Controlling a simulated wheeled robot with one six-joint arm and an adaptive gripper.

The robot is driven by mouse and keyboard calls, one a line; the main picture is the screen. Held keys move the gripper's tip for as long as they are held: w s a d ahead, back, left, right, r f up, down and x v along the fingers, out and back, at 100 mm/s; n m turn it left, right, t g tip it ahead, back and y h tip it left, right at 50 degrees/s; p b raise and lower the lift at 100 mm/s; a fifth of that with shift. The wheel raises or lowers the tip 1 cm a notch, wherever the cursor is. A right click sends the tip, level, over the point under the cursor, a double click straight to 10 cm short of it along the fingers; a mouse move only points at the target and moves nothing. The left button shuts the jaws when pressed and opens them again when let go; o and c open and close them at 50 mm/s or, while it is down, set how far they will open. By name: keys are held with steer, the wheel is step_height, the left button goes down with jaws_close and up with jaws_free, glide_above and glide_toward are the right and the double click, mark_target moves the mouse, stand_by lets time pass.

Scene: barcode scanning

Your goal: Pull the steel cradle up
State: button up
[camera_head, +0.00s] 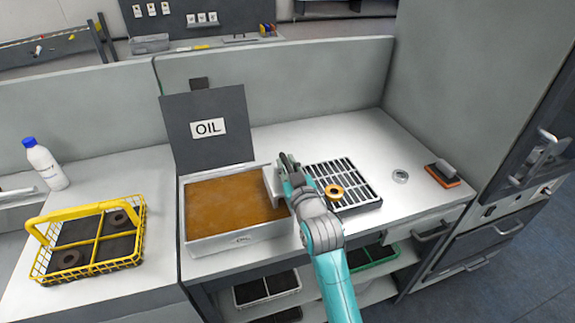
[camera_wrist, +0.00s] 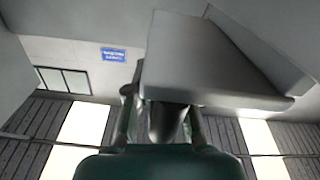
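The steel cradle shows as a pale grey block (camera_head: 271,187) at the right end of the open oil bath (camera_head: 238,238). Brown oil fills the bath, and any part of the cradle below the surface is hidden. My gripper (camera_head: 286,167) is at the bath's right edge, right up against the block. In the wrist view a large grey slab of the cradle (camera_wrist: 205,60) fills the space ahead of my gripper (camera_wrist: 163,115). A finger shows on either side of a dark grey piece there. I cannot tell whether the fingers are closed on it.
The bath's dark lid (camera_head: 208,140), labelled OIL, stands up behind it. A slotted drain rack (camera_head: 358,178) with a brass ring (camera_head: 335,192) is close to the right. A yellow basket (camera_head: 88,238) and a white bottle (camera_head: 44,165) are at left. A brush (camera_head: 442,173) lies at right.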

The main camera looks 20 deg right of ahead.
jaws_close()
steer(key=shift+r, duration=3.3)
steer(key=o, duration=0.6)
jaws_free()
steer(key=shift+r, duration=0.1)
steer(key=shift+c, duration=0.2)
steer(key=shift+o, duration=0.2)
steer(key=shift+f, duration=0.2)
steer(key=shift+s, duration=0.1)
steer(key=shift+s, duration=0.25)
steer(key=s, duration=1.1)
steer(key=shift+s, duration=0.2)
